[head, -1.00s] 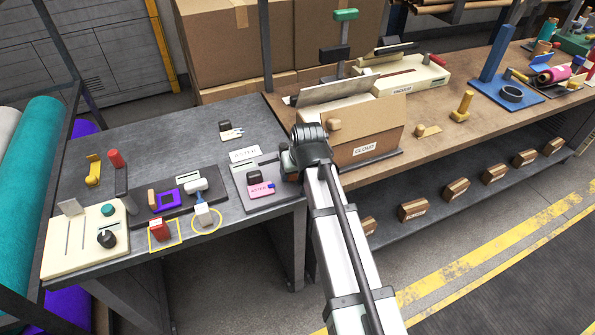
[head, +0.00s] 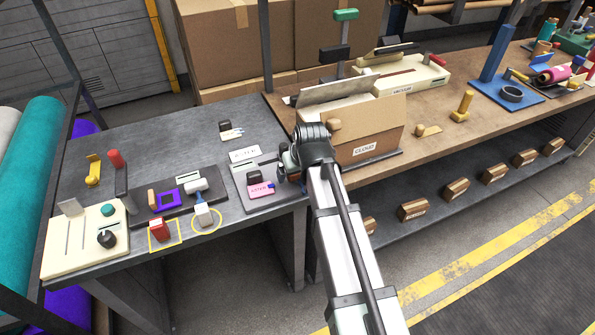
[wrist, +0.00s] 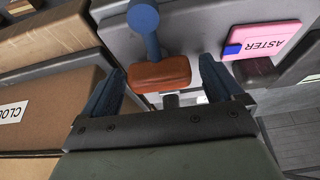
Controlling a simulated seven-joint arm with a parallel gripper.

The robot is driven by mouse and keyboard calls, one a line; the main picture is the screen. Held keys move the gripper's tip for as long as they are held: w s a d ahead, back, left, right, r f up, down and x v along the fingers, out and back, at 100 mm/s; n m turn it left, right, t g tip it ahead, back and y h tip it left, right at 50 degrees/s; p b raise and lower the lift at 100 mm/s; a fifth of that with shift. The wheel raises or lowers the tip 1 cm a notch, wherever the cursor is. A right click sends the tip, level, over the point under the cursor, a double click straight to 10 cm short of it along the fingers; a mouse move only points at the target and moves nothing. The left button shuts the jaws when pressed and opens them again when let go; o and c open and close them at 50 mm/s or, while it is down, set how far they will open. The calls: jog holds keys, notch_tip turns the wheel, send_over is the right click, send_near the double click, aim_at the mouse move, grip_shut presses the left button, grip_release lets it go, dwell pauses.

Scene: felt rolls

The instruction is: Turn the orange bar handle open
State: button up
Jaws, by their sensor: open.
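The orange bar handle (wrist: 160,75) shows in the wrist view, near the middle, at the lower end of a blue round-ended stem (wrist: 146,22). My gripper (wrist: 163,68) is open, with one blue finger to the left of the bar and one to the right. The bar appears between the fingertips, with a gap visible on each side; I cannot tell its exact depth between them. In the head view my gripper (head: 287,165) is at the right end of the grey table, and the handle is hidden or too small to make out there.
A pink label reading ASTER (wrist: 262,40) lies close to the right finger. A brown carton (head: 370,125) stands right beside my gripper in the head view. The grey table (head: 175,133) has free room at its back.

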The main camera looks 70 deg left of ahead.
jog(key=v, duration=1.4)
jog(key=shift+f, duration=0.1)
